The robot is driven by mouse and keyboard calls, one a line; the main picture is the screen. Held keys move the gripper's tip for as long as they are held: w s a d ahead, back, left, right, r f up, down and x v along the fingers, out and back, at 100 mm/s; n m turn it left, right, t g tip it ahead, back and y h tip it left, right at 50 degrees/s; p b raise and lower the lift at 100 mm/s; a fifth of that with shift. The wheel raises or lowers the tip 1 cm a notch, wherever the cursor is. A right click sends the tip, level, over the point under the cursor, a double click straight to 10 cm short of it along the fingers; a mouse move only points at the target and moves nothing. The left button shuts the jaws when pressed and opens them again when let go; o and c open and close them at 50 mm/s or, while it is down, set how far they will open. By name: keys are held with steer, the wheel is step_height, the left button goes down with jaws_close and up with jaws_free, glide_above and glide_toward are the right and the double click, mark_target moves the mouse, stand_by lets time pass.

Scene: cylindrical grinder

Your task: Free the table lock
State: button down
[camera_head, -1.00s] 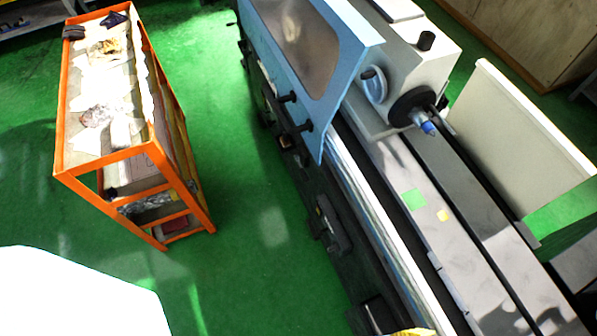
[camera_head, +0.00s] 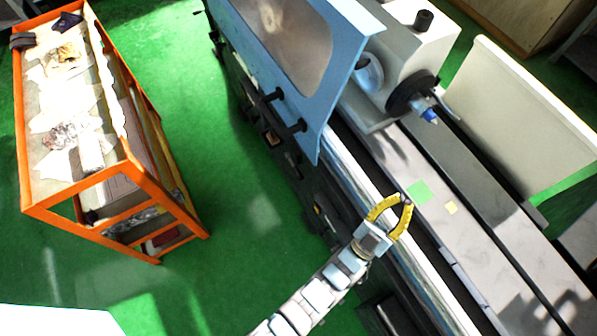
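The cylindrical grinder (camera_head: 440,225) runs diagonally down the right half of the view. Its long grey table carries a green patch (camera_head: 418,192) and a small yellow patch. Dark knobs (camera_head: 299,127) and small levers sit along the front side. I cannot tell which of these is the table lock. My gripper (camera_head: 405,200) has yellow fingers that curve together, with the tips meeting. It appears over the front edge of the table, near the green patch. It holds nothing that I can see.
A blue guard (camera_head: 340,90) with a window covers the machine's upper left part. A workhead with a dark chuck (camera_head: 408,93) stands behind it. An orange rack (camera_head: 130,190) with papers and cloths stands at left. Green floor lies free between rack and machine.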

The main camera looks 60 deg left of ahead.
steer(key=a+f+n+g+y+b, duration=0.3)
steer(key=a+f+g, duration=0.6)
steer(key=a+f, duration=0.9)
steer(key=s+a+f+m+g+h+b, duration=0.1)
steer(key=s+a+f+g+h+b, duration=0.25)
steer(key=a+f+b, duration=0.65)
steer(key=s+a+f+m+g+h+b, duration=0.1)
steer(key=s+a+f+g+h+b, duration=0.15)
steer(key=s+a+f+b, duration=0.5)
steer(key=m+h+b, duration=0.4)
steer(key=m+b, duration=0.1)
steer(key=b, duration=0.4)
glide_above(300, 175)
steer(key=d, duration=0.1)
steer(key=shift+g, duration=0.4)
step_height(300, 175, down, 13)
steer(key=shift+s+r, duration=0.1)
steer(key=shift+s, duration=0.05)
steer(key=f, duration=0.2)
steer(key=f+b, duration=0.1)
steer(key=shift+a, duration=0.25)
steer(key=shift+a+f, duration=0.2)
steer(key=shift+f, duration=0.25)
